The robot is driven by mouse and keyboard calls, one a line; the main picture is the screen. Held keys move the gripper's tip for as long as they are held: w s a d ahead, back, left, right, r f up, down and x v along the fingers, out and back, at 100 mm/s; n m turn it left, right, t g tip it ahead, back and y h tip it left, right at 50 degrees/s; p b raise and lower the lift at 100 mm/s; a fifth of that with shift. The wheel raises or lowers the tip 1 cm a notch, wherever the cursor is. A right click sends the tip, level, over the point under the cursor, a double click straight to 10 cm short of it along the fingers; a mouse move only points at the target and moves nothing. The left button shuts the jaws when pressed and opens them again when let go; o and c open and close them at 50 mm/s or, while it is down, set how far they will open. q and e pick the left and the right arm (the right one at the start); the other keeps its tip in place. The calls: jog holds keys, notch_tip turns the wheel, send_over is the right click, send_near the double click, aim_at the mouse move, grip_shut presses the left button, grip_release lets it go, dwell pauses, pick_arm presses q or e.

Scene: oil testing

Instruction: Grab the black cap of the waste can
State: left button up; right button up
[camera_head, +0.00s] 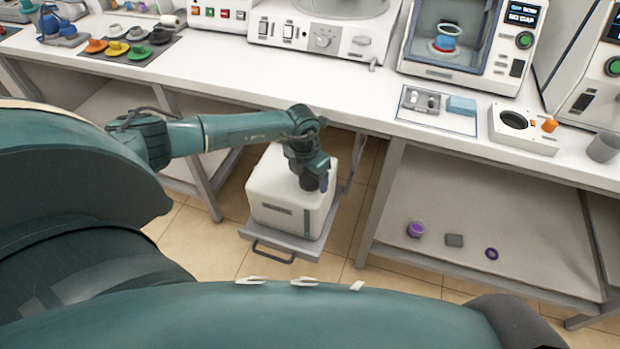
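The waste can (285,205), a white box-shaped container with a grey label on its front, stands below the bench edge. My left arm reaches across from the left, and its gripper (313,183) points down onto the right part of the can's top. A dark round shape sits right at the fingertips; I cannot clearly separate the black cap from the dark gripper there. The fingers are too small and dark to tell whether they are open or shut. My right gripper is not in view.
The can stands on a grey tray (312,250) with a dark handle, between the bench legs. The white bench (380,95) above holds instruments, coloured dishes and a white block (522,130). A lower shelf (465,190) at right carries small purple and grey items.

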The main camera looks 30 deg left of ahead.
pick_arm(q)
jog(key=c, duration=0.9)
jog(key=shift+r, duration=0.1)
jog(key=shift+c, duration=0.2)
